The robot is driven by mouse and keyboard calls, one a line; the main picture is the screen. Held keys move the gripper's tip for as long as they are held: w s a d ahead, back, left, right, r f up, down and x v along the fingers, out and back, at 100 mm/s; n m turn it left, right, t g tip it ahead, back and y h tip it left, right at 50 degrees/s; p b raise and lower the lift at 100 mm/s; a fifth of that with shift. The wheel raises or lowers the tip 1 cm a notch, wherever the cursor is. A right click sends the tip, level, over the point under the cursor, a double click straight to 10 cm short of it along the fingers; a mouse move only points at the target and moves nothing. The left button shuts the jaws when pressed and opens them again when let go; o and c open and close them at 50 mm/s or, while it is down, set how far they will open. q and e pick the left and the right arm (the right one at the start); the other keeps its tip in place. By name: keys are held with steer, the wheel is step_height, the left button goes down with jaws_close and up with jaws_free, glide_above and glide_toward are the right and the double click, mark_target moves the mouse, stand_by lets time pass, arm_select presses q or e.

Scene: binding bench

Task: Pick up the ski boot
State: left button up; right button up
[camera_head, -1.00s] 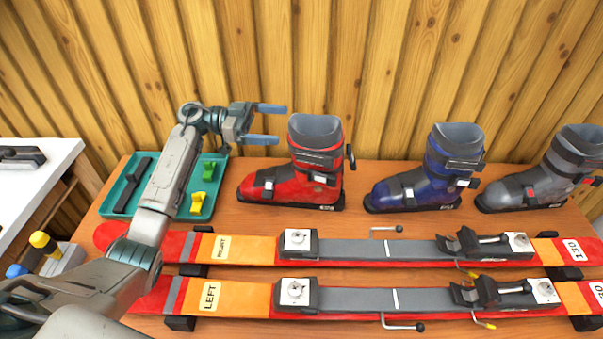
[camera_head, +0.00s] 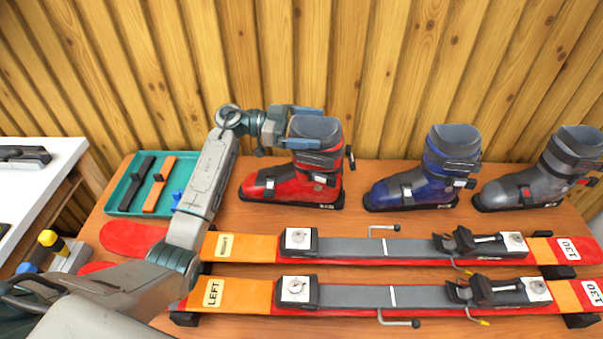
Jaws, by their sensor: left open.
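A red ski boot (camera_head: 284,184) stands upright on the wooden bench, toe to the left, with a grey cuff top. A blue ski boot (camera_head: 412,190) and a grey ski boot (camera_head: 535,186) stand upright to its right, also toe left. My left gripper (camera_head: 304,127) is open at the red boot's upper cuff, coming in from the left. Its far finger overlaps the cuff's top rim in the picture, and its near finger is at the cuff's left side. I cannot tell whether they touch it. My right gripper is not in view.
Two skis, marked RIGHT (camera_head: 252,247) and LEFT (camera_head: 245,292), lie across the bench front with bindings. A teal tray (camera_head: 126,205) with black and orange strips stands left, partly behind my arm. A wooden wall (camera_head: 400,70) closes off the back.

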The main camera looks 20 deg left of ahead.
arm_select(q)
steer(key=c, duration=1.6)
steer(key=shift+r, duration=0.15)
steer(key=shift+c, duration=0.4)
